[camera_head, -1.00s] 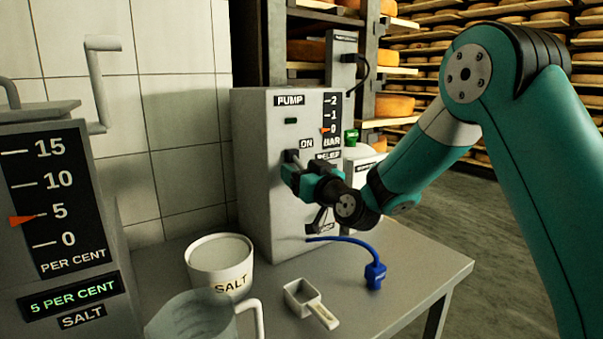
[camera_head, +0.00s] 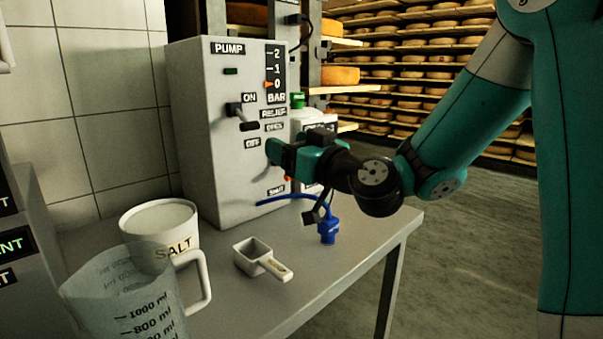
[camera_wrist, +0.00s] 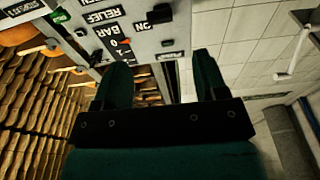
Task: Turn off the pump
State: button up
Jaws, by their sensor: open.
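The grey pump box (camera_head: 205,160) stands on the table. A small green lamp (camera_head: 230,71) is on the front, and the orange gauge pointer (camera_head: 270,85) is at 0 bar. My gripper (camera_head: 272,152) is open and empty, below and right of the lever, near the OPEN label and apart from the lever. In the wrist view, my gripper's fingers (camera_wrist: 160,82) are spread, with the dark lever (camera_wrist: 160,14) beyond them.
A salt crock (camera_head: 150,235), a clear measuring jug (camera_head: 120,300) and a white scoop (camera_head: 258,260) stand in front of the pump. A blue hose with a plug (camera_head: 328,232) is near the table's right side. Cheese shelves (camera_head: 410,70) stand behind.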

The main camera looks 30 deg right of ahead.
jog(key=shift+b+v, duration=0.35)
jog(key=shift+v, duration=1.05)
jog(key=s+a+f+n+g+y, duration=0.4)
jog(key=s+a+f+n+g, duration=0.15)
jog(key=s+a+g, duration=0.55)
jog(key=s+d+f+m+g+h, duration=0.1)
jog(key=s+f+g+h, duration=0.25)
jog(key=s, duration=0.35)
jog(key=s+d+f+m+g+h, duration=0.1)
jog(key=s+f+g+h, duration=0.25)
jog(key=s, duration=0.25)
notch_tip(320, 180, up, 33)
jog(key=y+p, duration=0.1)
jog(key=p, duration=3.2)
jog(key=shift+a+f+g, duration=0.15)
jog(key=shift+a+g, duration=0.1)
jog(key=shift+g, duration=0.05)
